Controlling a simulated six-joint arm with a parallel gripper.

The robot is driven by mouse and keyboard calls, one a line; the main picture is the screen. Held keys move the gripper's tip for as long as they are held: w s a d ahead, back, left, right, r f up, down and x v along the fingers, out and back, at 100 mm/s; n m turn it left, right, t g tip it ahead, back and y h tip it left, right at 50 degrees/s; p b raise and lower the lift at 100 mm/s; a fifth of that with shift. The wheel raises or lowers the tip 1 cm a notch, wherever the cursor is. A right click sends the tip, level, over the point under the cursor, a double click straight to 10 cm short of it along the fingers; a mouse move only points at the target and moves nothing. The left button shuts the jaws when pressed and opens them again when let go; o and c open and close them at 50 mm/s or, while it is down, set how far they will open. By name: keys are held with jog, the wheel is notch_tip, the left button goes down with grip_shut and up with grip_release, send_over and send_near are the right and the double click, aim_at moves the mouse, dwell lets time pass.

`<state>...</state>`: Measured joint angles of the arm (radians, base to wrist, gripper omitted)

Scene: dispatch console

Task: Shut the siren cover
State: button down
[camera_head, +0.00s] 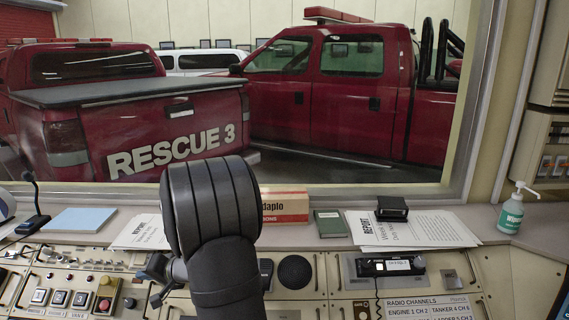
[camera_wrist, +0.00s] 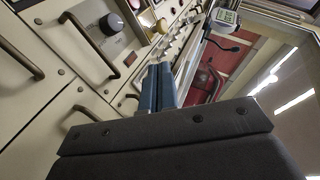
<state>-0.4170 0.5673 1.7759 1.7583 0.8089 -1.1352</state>
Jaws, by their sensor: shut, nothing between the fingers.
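My gripper (camera_head: 157,267) is low over the left half of the console, just left of my dark wrist. In the wrist view its blue-grey fingers (camera_wrist: 158,88) are together with nothing between them, apart from the panel controls nearby. I cannot clearly pick out the siren cover in either view; my arm hides part of the console in the head view.
Square push buttons (camera_head: 59,298) and metal handles line the console. A desk microphone (camera_head: 35,215) stands at the far left. Papers (camera_head: 143,232), a red-and-white box (camera_head: 285,207), a green book (camera_head: 330,224) and a sanitizer bottle (camera_head: 512,213) are along the ledge beneath the window.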

send_near(110, 280)
jog(key=x, duration=0.4)
jog(key=shift+a+f, duration=0.2)
jog(key=shift+s+a+f, duration=0.4)
jog(key=shift+a, duration=0.15)
jog(key=shift+s+a+f, duration=0.35)
jog(key=shift+a+f, duration=0.1)
jog(key=shift+a, duration=0.1)
jog(key=w+r, duration=0.1)
jog(key=w, duration=0.2)
jog(key=w+r, duration=0.1)
jog(key=shift+w+d+r, duration=0.15)
jog(key=shift+d+r, duration=0.1)
jog(key=shift+r, duration=0.1)
jog(key=d+r, duration=0.1)
jog(key=w+d, duration=0.1)
jog(key=shift+d+r, duration=0.35)
jog(key=shift+r, duration=0.05)
jog(key=v, duration=1)
jog(key=s+a+n+g+h, duration=0.2)
jog(key=s+a+g+h, duration=0.2)
jog(key=s+a+h, duration=0.5)
jog(key=shift+s+a, duration=1.3)
jog(key=shift+s, duration=1.65)
